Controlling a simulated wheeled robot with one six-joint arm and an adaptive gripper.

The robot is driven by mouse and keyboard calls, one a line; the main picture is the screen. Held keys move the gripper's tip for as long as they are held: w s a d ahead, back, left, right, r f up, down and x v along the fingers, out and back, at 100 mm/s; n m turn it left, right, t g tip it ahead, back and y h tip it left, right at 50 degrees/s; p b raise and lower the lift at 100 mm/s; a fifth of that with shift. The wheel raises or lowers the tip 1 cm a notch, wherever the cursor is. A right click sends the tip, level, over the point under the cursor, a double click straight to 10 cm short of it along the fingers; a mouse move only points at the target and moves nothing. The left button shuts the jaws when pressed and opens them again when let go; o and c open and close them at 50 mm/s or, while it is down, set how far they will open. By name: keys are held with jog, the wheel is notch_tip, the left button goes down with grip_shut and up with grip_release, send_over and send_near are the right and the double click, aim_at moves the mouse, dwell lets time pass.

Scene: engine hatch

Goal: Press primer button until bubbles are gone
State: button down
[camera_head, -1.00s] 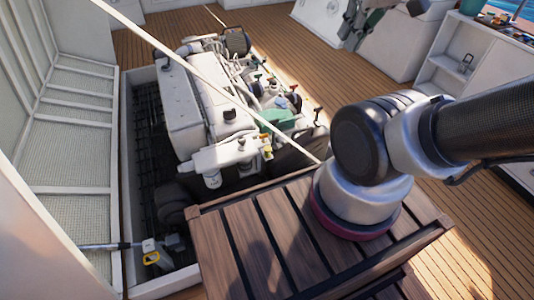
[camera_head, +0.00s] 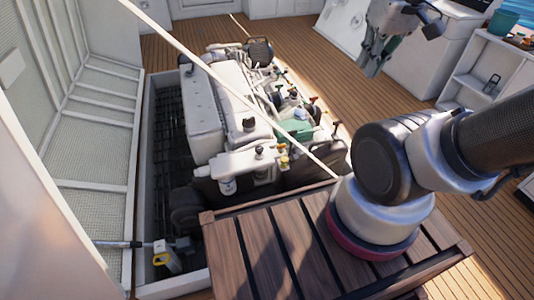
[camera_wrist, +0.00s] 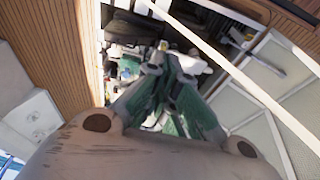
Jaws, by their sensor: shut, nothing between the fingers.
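The white engine (camera_head: 233,106) sits in the open hatch in the head view. Small coloured knobs and a green part (camera_head: 296,128) are along its right side. A yellow knob (camera_head: 283,161) is at its near end. I cannot tell which part is the primer button, and no bubbles can be made out. My gripper (camera_head: 371,68) is raised beyond and right of the engine, apart from it. In the wrist view its green-padded fingers (camera_wrist: 164,62) are shut and empty, pointing toward the engine area, and they hide part of it.
A slatted wooden platform (camera_head: 270,262) is at the near edge beneath my arm. A pale rod (camera_head: 235,92) crosses diagonally over the engine. The raised white hatch cover (camera_head: 88,130) stands left. White cabinets (camera_head: 490,75) are at right. Wooden deck is open between.

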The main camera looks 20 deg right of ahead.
jog(key=w+f+g, duration=0.3)
jog(key=f+g, duration=0.1)
jog(key=f, duration=0.4)
jog(key=n+t+y, duration=0.6)
jog(key=n+t, duration=0.2)
jog(key=n, duration=0.9)
send_over(258, 150)
notch_tip(258, 150, down, 32)
jog(key=shift+r, duration=0.2)
jog(key=shift+f, duration=0.15)
jog(key=shift+f, duration=4.3)
